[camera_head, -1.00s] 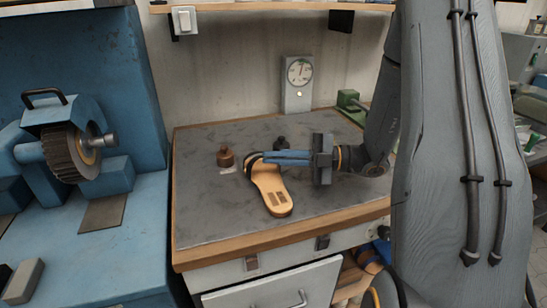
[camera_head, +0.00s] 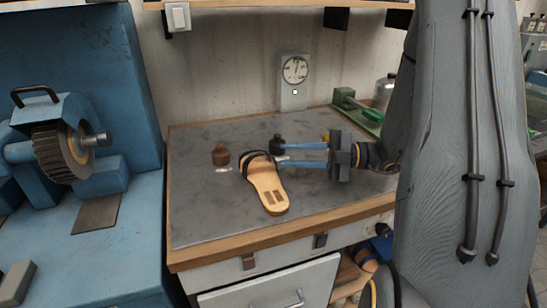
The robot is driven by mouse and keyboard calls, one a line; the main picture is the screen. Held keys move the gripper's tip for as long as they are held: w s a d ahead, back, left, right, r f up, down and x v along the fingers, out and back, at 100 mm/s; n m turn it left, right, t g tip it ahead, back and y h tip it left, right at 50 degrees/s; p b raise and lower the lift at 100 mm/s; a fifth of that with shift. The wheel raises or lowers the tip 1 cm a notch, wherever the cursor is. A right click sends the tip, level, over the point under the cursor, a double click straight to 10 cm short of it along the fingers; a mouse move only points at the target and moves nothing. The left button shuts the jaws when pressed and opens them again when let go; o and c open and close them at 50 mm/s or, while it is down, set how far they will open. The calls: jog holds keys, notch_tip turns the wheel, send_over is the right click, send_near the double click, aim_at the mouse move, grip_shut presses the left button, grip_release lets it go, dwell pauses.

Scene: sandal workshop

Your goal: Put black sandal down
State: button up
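The black sandal (camera_head: 268,188), with a tan footbed and black straps, lies sole down on the grey top of the workbench (camera_head: 210,220). Its strapped end points to the back and its heel to the front. My gripper (camera_head: 282,154) is at the right of the sandal's strapped end, its two blue fingers pointing left. The fingers are spread apart with a gap between them, and no sandal shows held in them. The fingertips are close to the strap; I cannot tell whether they touch it.
A dial gauge (camera_head: 295,82) is at the wall. A green tool (camera_head: 352,103) is at the back right. The front left of the bench is clear.

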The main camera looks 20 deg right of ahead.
jog(key=v, duration=0.6)
jog(key=shift+s+d+b, duration=0.1)
jog(key=shift+d+b, duration=0.3)
